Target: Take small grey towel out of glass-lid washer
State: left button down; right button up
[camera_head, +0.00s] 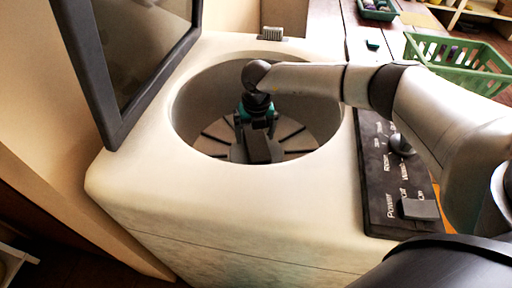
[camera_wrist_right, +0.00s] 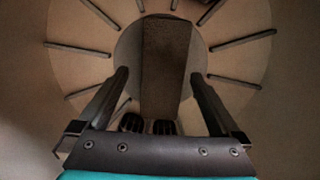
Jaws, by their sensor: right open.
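The glass-lid washer (camera_head: 130,185) stands open in front of me, its dark-framed glass lid (camera_head: 130,60) raised at the left. My right gripper (camera_head: 257,128) reaches down inside the round drum. In the right wrist view its two fingers (camera_wrist_right: 158,76) are apart, with nothing gripped. A dark grey-brown flat strip, seemingly the small grey towel (camera_wrist_right: 165,55), lies at the drum's middle, in line with the gap between the fingers. I cannot tell how far below the fingertips it is. In the head view a dark grey rectangle below the gripper seems to be this towel. My left gripper is out of view.
The drum wall (camera_head: 318,95) surrounds my right gripper, and slots ring the drum floor. A black control panel (camera_head: 385,170) with a knob is on the washer's right side, under my right arm. A green basket (camera_head: 455,55) and a green tray (camera_head: 378,10) stand beyond.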

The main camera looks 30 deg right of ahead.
aim_at(256, 141)
notch_tip(256, 141, down, 4)
jog(key=shift+d+r+b, duration=0.1)
jog(key=shift+r+b, duration=0.05)
jog(key=shift+b, duration=0.3)
jog(key=shift+c, duration=1.4)
jog(key=c, duration=1.1)
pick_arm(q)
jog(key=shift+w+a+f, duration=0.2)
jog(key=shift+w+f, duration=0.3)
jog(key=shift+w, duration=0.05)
pick_arm(e)
jog(key=shift+r, duration=0.15)
